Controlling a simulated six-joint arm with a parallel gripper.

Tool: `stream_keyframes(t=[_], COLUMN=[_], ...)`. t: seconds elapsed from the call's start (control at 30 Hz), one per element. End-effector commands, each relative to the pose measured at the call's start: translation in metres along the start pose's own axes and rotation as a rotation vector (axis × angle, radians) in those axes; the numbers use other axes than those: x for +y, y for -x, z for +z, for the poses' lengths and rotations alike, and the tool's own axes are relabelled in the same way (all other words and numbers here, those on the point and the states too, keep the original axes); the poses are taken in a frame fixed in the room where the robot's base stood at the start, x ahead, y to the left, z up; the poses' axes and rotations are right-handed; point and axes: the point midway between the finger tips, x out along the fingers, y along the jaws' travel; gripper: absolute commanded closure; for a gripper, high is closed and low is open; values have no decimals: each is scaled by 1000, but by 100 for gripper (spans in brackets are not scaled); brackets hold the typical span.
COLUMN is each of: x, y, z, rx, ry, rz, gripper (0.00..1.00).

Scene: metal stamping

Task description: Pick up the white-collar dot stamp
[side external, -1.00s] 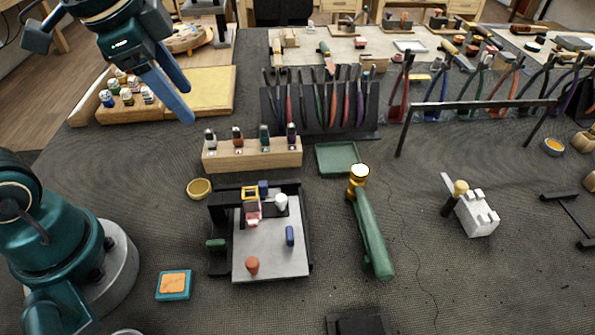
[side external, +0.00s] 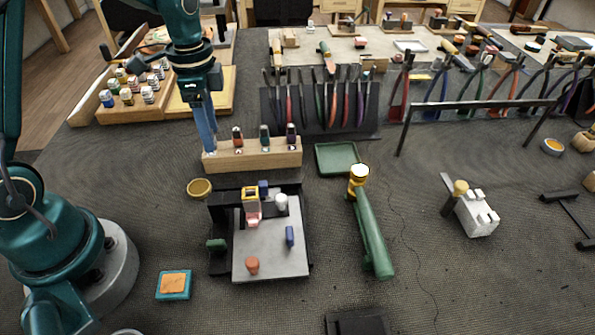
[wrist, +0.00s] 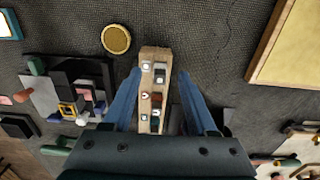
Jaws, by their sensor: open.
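A wooden block (side external: 255,160) holds a row of upright stamps with differently coloured collars. In the side view my gripper's blue fingers (side external: 207,146) hang over the block's left end and hide the white-collar stamp. In the wrist view a stamp with a pale and dark top, which looks like the white-collar stamp (wrist: 160,74), stands near the upper end of the block (wrist: 153,54). My gripper (wrist: 159,76) is open, with a finger on each side of the block. I cannot tell how far above the stamp the fingertips are. The orange-, green- and purple-collar stamps (side external: 238,138) stand to the right.
A black fixture with a grey plate (side external: 270,245) sits in front of the block. A small yellow dish (side external: 200,188) lies beside it. A green tray (side external: 337,158) and a plier rack (side external: 320,110) are right and behind. A paint-bottle rack (side external: 130,95) is back left.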

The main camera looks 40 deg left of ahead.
Motion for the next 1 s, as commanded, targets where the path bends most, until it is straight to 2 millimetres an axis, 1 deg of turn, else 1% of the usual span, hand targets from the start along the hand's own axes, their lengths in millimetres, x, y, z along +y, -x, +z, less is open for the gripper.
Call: stream_keyframes(t=[0.03,0.1,0.37,0.4,0.47,0.5,0.53,1.0], x=[1,1,0,0,0,0,0,0], y=[-5,-8,-10,-10,-10,-10,-10,-10], z=[0,0,0,0,0,0,0,0], rx=[-2,-1,0,0,0,0,0,1], ry=[0,0,0,0,0,0,0,0], rz=[3,1,-1,-1,-1,-1,-1,-1], gripper=[42,42,42,50,73,88,99,100])
